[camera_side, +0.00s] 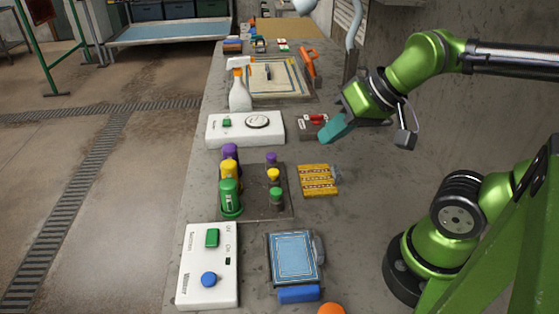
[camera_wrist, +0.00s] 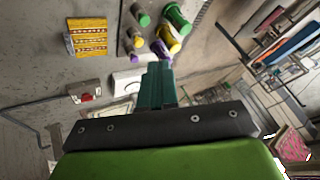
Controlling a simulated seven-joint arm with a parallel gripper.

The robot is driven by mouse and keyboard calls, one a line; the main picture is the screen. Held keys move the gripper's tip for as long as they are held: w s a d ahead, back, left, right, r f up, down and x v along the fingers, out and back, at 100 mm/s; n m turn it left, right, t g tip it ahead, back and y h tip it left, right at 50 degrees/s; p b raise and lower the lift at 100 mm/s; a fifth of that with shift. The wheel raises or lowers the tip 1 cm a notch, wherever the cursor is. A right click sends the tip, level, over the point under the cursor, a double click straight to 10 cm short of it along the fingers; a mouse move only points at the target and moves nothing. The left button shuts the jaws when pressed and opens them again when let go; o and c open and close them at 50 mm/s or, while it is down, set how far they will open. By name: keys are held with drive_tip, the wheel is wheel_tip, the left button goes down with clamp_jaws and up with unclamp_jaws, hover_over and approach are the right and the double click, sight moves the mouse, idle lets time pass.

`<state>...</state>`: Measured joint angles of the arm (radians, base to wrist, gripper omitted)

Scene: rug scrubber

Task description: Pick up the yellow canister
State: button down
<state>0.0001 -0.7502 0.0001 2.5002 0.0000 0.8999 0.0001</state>
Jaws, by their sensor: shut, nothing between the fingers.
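A large yellow canister (camera_side: 229,168) stands on a dark tray (camera_side: 255,209) in the side view, between a purple one (camera_side: 230,151) and a green one (camera_side: 230,199), which partly hide it. A smaller yellow canister (camera_side: 273,175) stands to its right, in a row with small purple (camera_side: 271,158) and green (camera_side: 276,199) ones. In the wrist view, the large yellow canister (camera_wrist: 170,42) and small yellow one (camera_wrist: 138,42) show beyond my fingertips. My gripper (camera_side: 325,140), with teal fingers, is shut and empty. It is above the bench, apart from the canisters, up and right of them in the side view.
A yellow patterned block (camera_side: 318,180) lies right of the tray. White control boxes stand behind (camera_side: 245,128) and in front (camera_side: 208,266) of the tray. A spray bottle (camera_side: 239,90), a red-switched box (camera_side: 316,122) and a blue pad (camera_side: 293,258) are also on the bench.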

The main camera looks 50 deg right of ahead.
drive_tip(key=c, duration=0.5)
unclamp_jaws()
